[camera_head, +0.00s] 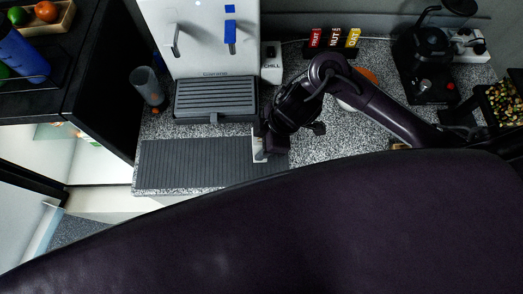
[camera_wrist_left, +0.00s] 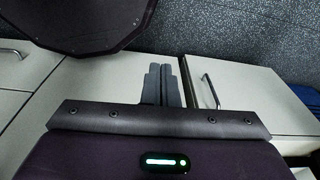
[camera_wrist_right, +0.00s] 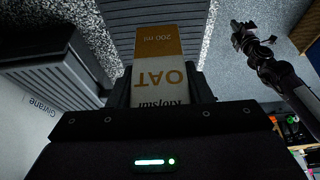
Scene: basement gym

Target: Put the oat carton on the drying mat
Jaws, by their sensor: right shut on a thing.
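The oat carton (camera_wrist_right: 158,70), white with an ochre band reading 200 ml, is between the fingers of my right gripper (camera_wrist_right: 160,92). In the head view a white part of the carton (camera_head: 258,150) shows beside my right gripper (camera_head: 266,146), over the right part of the drying mat. The drying mat (camera_head: 190,165) is a dark grey ribbed strip on the speckled counter; it also shows in the right wrist view (camera_wrist_right: 150,18). I cannot tell whether the carton touches it. My left gripper (camera_wrist_left: 163,82) looks shut and empty, low in front of pale cabinet doors.
A white dispenser (camera_head: 205,55) with a grey drip tray (camera_head: 215,98) stands behind the mat. A grey cup (camera_head: 147,86) is left of it. Red, black and yellow packs (camera_head: 334,38) and a black appliance (camera_head: 428,75) are further right. The mat's left part is bare.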

